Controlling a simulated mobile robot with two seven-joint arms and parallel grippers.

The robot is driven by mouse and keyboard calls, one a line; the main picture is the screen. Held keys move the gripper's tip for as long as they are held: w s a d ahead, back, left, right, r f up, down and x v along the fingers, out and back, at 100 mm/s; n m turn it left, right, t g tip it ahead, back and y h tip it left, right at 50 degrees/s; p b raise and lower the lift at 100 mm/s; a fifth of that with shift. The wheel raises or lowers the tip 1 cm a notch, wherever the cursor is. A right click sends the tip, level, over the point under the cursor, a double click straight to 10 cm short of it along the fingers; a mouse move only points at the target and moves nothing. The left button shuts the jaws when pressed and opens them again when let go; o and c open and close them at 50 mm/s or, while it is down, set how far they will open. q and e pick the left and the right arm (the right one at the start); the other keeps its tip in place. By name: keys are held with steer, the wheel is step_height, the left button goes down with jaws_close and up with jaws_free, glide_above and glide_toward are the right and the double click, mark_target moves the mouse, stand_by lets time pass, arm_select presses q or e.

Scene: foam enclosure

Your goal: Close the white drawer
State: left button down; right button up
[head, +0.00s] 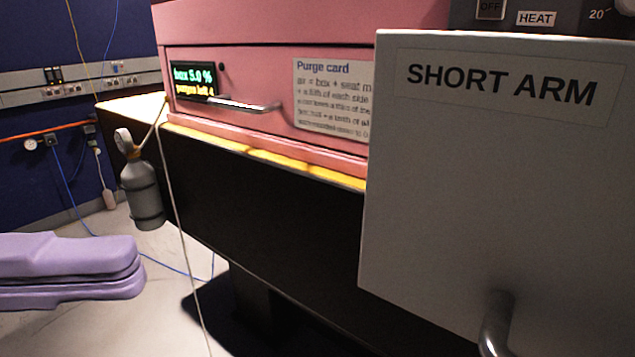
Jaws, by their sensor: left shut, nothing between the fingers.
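A pale grey-white front (440,190) labelled SHORT ARM fills the right of the head view, with a curved metal handle (495,325) at its lower edge. It is the only whitish front that could be the white drawer. It stands nearer to me than the pink unit and covers part of it. I cannot see behind it, so how far out it stands is unclear. My left gripper (132,278), purple, comes in from the left edge. Its fingers are together and empty, well left of the white front and apart from it. My right gripper is out of view.
A pink unit (260,60) with a bar handle (235,104), a display (194,82) and a purge card (333,98) sits on a dark bench (270,205). A grey gas bottle (142,190) and a hanging cable are at the bench's left. Open floor shows at lower left.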

arm_select(q)
steer(key=p, duration=0.2)
glide_toward(409, 211)
steer(key=s+d, duration=0.2)
steer(key=d, duration=0.2)
steer(key=shift+w+d+b, duration=0.15)
steer(key=shift+w+d, duration=0.3)
steer(key=shift+w, duration=0.3)
steer(key=shift+w+d+b, duration=0.15)
steer(key=shift+w+d, duration=0.25)
steer(key=shift+w, duration=0.4)
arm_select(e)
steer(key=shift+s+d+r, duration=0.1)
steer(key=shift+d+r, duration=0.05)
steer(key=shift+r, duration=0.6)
